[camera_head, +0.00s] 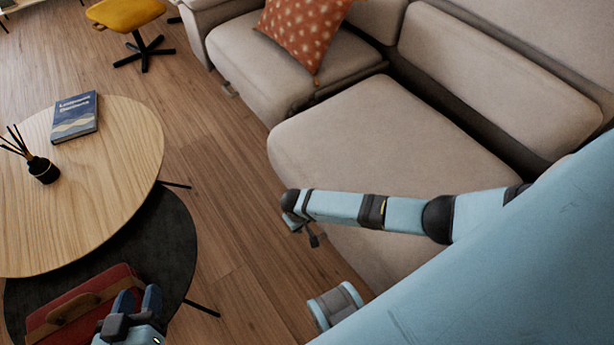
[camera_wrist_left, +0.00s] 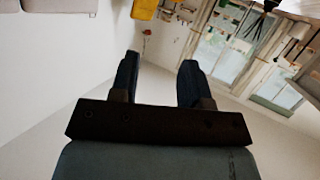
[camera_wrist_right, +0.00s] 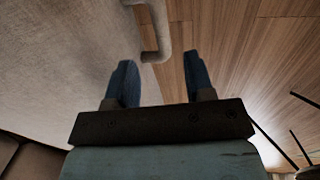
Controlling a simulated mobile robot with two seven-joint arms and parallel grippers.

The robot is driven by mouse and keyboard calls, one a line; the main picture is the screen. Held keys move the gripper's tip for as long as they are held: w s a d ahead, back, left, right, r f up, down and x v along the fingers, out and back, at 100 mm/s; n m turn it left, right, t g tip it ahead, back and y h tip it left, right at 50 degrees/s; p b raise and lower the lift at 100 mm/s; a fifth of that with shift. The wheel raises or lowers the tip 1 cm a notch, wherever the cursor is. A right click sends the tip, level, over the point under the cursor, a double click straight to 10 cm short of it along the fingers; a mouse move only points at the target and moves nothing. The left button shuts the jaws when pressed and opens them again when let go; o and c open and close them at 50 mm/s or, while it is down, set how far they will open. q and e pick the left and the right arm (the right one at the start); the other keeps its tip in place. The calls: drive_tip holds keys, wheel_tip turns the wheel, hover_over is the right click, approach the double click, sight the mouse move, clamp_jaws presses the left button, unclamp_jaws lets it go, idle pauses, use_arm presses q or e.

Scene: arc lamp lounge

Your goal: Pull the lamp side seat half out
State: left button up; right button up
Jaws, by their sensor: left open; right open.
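A beige sofa seat (camera_head: 375,135) fills the centre of the head view. It juts further out than the seat on its left (camera_head: 285,60), and a dark gap shows behind it. No lamp is in the head view, so which seat is lamp side cannot be told. My right gripper (camera_head: 305,232) is at the front of the centre seat. In the right wrist view it is open (camera_wrist_right: 158,60), with a grey bent handle (camera_wrist_right: 161,30) ahead of its fingertips and pale fabric at left. My left gripper (camera_head: 138,302) is open and empty, above the low dark table.
A round wooden table (camera_head: 100,190) holds a blue book (camera_head: 75,115) and a reed diffuser (camera_head: 43,170). A lower dark table (camera_head: 165,245) carries a red object (camera_head: 75,295). An orange cushion (camera_head: 300,28) lies on the left seat. Wooden floor (camera_head: 225,200) is clear between tables and sofa.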

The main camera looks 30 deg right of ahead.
use_arm(q)
drive_tip(key=f+g, duration=0.1)
drive_tip(key=s+a+f+y+p, duration=0.1)
drive_tip(key=shift+s+a+f+g, duration=0.2)
drive_tip(key=shift+a+f+g, duration=0.1)
drive_tip(key=shift+g, duration=0.1)
use_arm(e)
drive_tip(key=r, duration=0.2)
drive_tip(key=a+r, duration=0.1)
drive_tip(key=r, duration=0.2)
drive_tip(key=shift+r, duration=0.1)
